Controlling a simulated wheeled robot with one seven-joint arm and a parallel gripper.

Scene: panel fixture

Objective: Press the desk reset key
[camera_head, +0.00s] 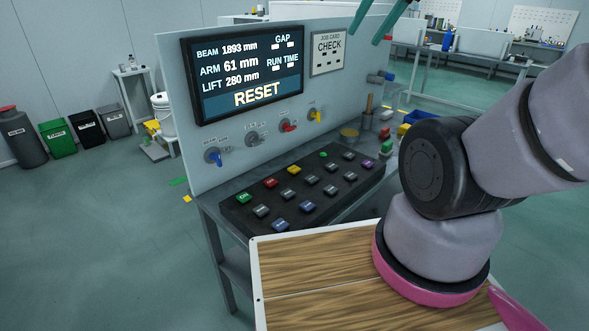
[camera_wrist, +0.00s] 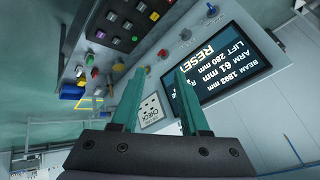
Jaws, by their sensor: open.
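The dark key panel (camera_head: 240,217) lies on the desk with several coloured and grey keys, among them a green key (camera_head: 243,197), a red key (camera_head: 270,183), a yellow key (camera_head: 294,169) and a purple key (camera_head: 368,163). Key labels are too small to tell which is the reset key. The screen (camera_head: 248,75) above reads RESET. My gripper (camera_head: 391,20) is at the top of the head view, above and away from the keys. In the wrist view my gripper (camera_wrist: 158,92) is open and empty, with the key panel (camera_wrist: 110,38) at upper left.
A job card (camera_head: 327,52) reading CHECK hangs beside the screen. Coloured knobs, including a blue one (camera_head: 214,156) and a red one (camera_head: 289,126), stick out of the upright board. A wooden-topped surface (camera_head: 320,285) is in front. A blue bin (camera_head: 420,117) stands beyond the desk.

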